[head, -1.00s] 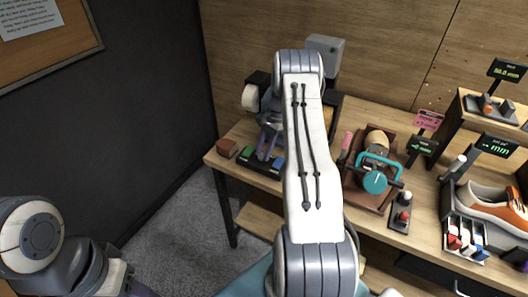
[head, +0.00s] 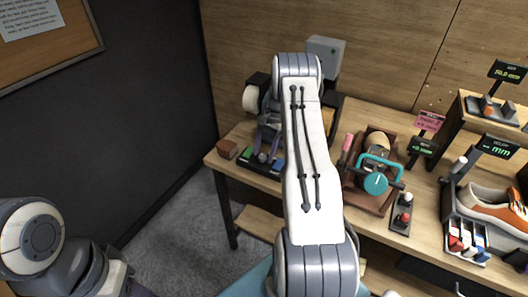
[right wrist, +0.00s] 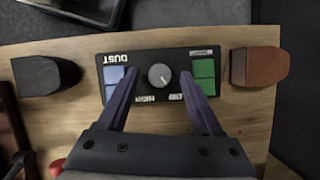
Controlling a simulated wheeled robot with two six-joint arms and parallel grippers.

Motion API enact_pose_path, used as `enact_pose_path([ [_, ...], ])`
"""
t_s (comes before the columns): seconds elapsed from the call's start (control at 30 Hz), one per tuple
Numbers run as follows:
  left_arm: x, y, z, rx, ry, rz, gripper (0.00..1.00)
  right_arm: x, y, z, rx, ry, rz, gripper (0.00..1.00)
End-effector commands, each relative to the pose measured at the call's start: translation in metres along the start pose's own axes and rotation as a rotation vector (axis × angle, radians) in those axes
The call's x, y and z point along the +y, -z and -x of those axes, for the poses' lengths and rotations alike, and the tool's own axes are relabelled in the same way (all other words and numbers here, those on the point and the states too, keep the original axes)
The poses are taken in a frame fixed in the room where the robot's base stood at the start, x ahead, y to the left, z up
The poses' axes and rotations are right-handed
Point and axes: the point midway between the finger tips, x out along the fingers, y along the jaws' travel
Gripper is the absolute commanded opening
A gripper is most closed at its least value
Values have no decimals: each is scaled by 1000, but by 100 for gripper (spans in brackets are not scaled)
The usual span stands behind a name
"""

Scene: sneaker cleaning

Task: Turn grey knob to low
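The grey knob (right wrist: 160,75) sits in the middle of a black control panel (right wrist: 146,60) marked DUST, between blue buttons on the left and green ones on the right in the right wrist view. My right gripper (right wrist: 158,84) is open, its two purple fingers on either side of the knob with visible gaps. The small labels around the knob are too blurred to read, and its setting is unclear. In the head view the panel (head: 236,159) lies at the table's left front, under my right gripper (head: 267,143). My left gripper is mostly cut off at the bottom left.
A brown block (right wrist: 258,67) stands beside the panel, and a dark block (right wrist: 46,75) is on its other side. A teal-handled device (head: 376,183), a small red-knobbed box (head: 401,217) and an orange sneaker (head: 490,207) stand farther right on the table.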

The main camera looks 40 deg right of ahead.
Motion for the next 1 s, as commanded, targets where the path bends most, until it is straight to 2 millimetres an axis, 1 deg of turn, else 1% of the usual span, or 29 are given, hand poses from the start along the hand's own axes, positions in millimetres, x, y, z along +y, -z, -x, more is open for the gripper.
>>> enact_pose_path([
  [0.17, 0, 0, -1, 0, 0, 0, 50, 0, 0, 1, 0, 0, -1, 67],
  [0.27, 0, 0, -3, 0, 0, 0, 50, 0, 1, 7, 1, 2, -1, 67],
  [0.37, -1, 0, -8, 0, 0, 0, 50, 0, 2, 22, 4, 3, 0, 67],
  [0.6, -1, -1, -18, 0, 0, 0, 50, -1, 2, 70, 3, 3, 0, 67],
  [0.7, -1, -1, -19, 0, 0, 0, 50, -1, 1, 87, 2, 2, 0, 67],
  [0.83, -2, -1, -20, 0, 0, 0, 50, 0, 1, 100, 1, 1, -1, 67],
  [1.0, -2, -1, -20, 0, 0, 0, 50, 0, 0, 105, 0, 0, -1, 67],
])
